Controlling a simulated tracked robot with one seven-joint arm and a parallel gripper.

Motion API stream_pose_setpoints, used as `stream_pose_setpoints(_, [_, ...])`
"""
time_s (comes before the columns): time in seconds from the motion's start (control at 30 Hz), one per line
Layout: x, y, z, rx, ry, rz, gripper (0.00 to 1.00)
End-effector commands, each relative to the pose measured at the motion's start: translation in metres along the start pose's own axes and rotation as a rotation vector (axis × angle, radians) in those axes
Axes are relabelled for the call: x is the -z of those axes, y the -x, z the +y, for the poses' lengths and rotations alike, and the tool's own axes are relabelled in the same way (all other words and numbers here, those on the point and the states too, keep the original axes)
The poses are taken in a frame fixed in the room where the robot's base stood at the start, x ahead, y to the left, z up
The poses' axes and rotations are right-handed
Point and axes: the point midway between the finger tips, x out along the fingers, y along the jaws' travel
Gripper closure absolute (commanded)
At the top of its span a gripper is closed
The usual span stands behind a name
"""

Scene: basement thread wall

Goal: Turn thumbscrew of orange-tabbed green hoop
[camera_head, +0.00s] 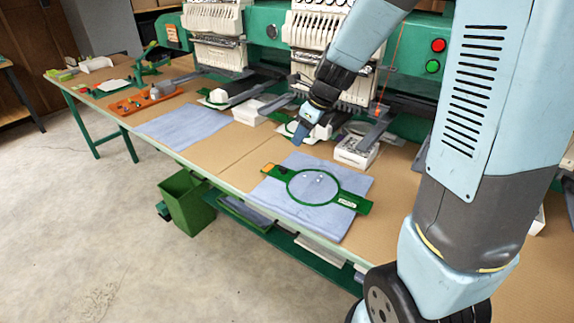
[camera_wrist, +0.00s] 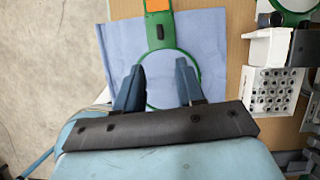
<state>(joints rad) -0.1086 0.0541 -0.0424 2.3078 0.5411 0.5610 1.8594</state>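The orange-tabbed green hoop (camera_head: 359,203) lies flat on a blue cloth (camera_head: 335,222) near the table's front edge. Its orange tab (camera_head: 268,168) points left in the head view and lies at the top of the wrist view (camera_wrist: 157,5). A small dark part, apparently the thumbscrew (camera_wrist: 160,32), sits on the green bracket between tab and ring; it is tiny in the head view. My gripper (camera_head: 300,137) hangs above the table, behind the hoop in the head view. In the wrist view its two blue fingers (camera_wrist: 159,66) are apart with nothing between them. They cover part of the ring.
A white perforated box (camera_wrist: 268,92) stands beside the cloth, below the green embroidery machine (camera_head: 268,58). Another blue cloth (camera_head: 188,125) lies to the left, with bare table between. An orange tray (camera_head: 135,104) with small items is farther left. A green bin (camera_head: 187,203) stands below the table edge.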

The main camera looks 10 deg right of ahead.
Motion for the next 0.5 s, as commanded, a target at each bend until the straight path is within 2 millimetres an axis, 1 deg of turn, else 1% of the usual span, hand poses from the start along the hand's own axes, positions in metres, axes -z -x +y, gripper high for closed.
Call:
stream_pose_setpoints(0.1, [-0.001,-0.008,-0.002,-0.005,-0.051,0.001,0.62])
stream_pose_setpoints(0.27, [-0.001,-0.021,-0.002,-0.006,-0.059,0.002,0.62])
stream_pose_setpoints(0.5, [-0.001,-0.055,-0.002,-0.007,-0.058,0.003,0.62])
